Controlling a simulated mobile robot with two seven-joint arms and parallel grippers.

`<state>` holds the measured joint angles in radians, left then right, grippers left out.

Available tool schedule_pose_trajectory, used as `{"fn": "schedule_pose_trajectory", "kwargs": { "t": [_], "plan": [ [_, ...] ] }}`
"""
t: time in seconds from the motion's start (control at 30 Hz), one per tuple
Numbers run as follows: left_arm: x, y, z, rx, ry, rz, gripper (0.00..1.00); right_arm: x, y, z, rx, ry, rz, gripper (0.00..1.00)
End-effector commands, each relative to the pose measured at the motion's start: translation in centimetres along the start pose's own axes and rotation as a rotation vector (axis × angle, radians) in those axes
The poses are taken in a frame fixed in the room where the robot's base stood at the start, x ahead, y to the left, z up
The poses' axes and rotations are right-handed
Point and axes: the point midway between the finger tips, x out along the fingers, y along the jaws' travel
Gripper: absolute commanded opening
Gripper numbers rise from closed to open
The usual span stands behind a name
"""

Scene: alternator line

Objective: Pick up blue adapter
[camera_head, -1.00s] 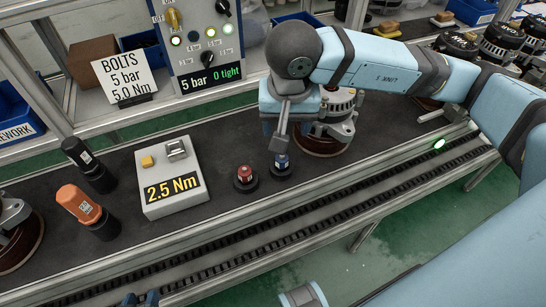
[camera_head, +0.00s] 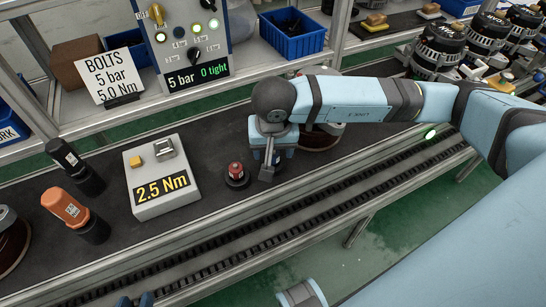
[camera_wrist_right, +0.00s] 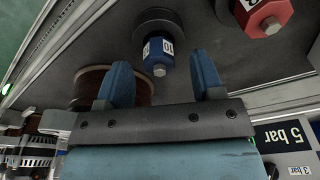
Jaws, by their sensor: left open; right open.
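The blue adapter (camera_wrist_right: 158,55), a hex-ended piece with a white label marked 10 on a dark round base, shows in the right wrist view. My right gripper (camera_wrist_right: 162,74) is open, with one blue finger on either side of the adapter's hex end; contact cannot be told. In the head view my right gripper (camera_head: 268,167) is low over the belt and mostly hides the adapter. My left gripper (camera_head: 136,300) is open at the bottom edge, only its tips showing, far from the adapter.
A red adapter (camera_head: 236,172) stands close to the left of my right gripper. A control panel (camera_head: 185,40) stands behind.

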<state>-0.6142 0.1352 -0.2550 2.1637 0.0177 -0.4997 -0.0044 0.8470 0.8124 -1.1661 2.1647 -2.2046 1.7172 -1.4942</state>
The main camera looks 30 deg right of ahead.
Motion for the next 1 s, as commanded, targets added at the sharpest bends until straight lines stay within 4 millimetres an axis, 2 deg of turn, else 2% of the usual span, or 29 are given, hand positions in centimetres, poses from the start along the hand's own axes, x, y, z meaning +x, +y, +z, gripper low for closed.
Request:
{"fn": "schedule_pose_trajectory", "kwargs": {
  "t": [0.03,0.1,0.33,0.5,0.57,0.87,1.0],
  "plan": [
    [0.08,0.01,0.13,-0.001,0.0,0.001,0.43,0.93,0.07,0.1,0.001,-0.004,0.003,0.61],
    [0.09,0.02,0.14,-0.001,0.0,0.001,0.43,1.54,0.05,0.06,0.001,-0.002,0.001,0.61],
    [0.03,0.05,-0.01,-0.001,0.002,0.002,0.43,1.68,0.03,0.02,0.0,0.0,0.0,0.61],
    [0.03,0.06,-0.02,-0.001,0.002,0.002,0.43,1.66,0.03,0.03,0.0,-0.001,0.0,0.22],
    [0.03,0.06,-0.02,-0.001,0.002,0.002,0.43,1.66,0.03,0.03,0.0,-0.001,0.0,0.12],
    [0.02,0.05,-0.06,-0.001,0.003,0.002,0.43,1.54,0.02,0.01,0.0,0.0,0.0,0.12],
    [-0.04,0.04,-0.15,0.0,0.003,0.001,0.43,0.79,0.01,-0.11,0.0,0.0,-0.001,0.12]
  ]
}}
